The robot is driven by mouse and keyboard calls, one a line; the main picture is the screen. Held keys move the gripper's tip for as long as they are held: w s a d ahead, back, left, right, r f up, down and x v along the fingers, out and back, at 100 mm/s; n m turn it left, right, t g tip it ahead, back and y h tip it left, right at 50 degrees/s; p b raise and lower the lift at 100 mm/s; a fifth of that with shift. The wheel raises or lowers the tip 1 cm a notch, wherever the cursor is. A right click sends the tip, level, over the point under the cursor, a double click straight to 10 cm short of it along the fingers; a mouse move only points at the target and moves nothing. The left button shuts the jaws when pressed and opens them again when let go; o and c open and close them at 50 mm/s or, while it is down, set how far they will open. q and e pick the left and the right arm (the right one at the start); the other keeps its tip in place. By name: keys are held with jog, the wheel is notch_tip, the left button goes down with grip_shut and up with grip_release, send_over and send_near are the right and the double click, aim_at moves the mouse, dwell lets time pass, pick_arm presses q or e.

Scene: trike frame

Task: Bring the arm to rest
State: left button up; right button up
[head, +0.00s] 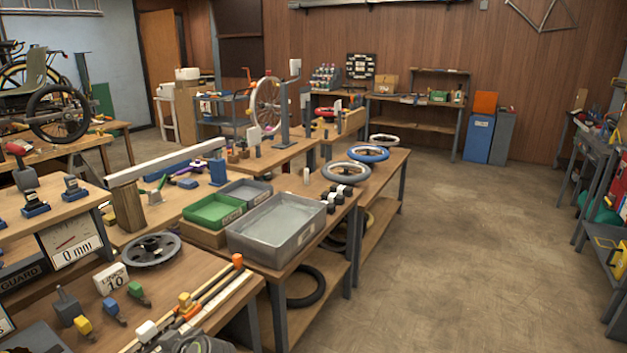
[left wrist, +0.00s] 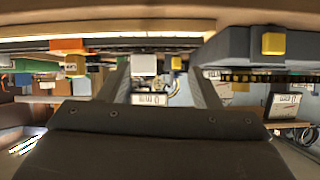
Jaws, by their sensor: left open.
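My left gripper (left wrist: 158,72) shows in the left wrist view, its two dark fingers standing apart with a gap between them. Nothing is held between the fingers. A white block and a small display lie in line with the gap, beyond the fingers; how far off they are I cannot tell. The dark gripper body fills the lower part of that view. I cannot make out either gripper in the head view, and my right gripper shows in neither view.
In the head view, a grey tray (head: 276,241) and a green bin (head: 213,212) stand on the benches. A dark wheel disc (head: 151,250), small coloured tools and long rods (head: 200,309) lie nearer. Open floor (head: 440,230) is at the right. A blue bin (head: 478,137) stands at the back.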

pick_arm(q)
jog(key=s+a+f+m+h, duration=0.1)
jog(key=s+f+m+h, duration=0.2)
jog(key=s, duration=0.4)
jog(key=s+f+m+h, duration=0.1)
jog(key=s+f+m, duration=0.1)
jog(key=s+f, duration=0.45)
jog(key=s+d+m+g+h, duration=0.1)
jog(key=s+d+m+h, duration=0.15)
jog(key=s, duration=0.55)
jog(key=s+d+m+h, duration=0.2)
jog(key=s+m, duration=0.2)
jog(key=s, duration=0.4)
notch_tip(320, 180, down, 25)
jog(key=a+g, duration=0.1)
jog(key=g, duration=0.1)
jog(key=s+d+f+h, duration=0.1)
jog(key=s+f, duration=1.3)
jog(key=f, duration=0.1)
jog(key=shift+s+f+g, duration=0.2)
jog(key=shift+g, duration=0.2)
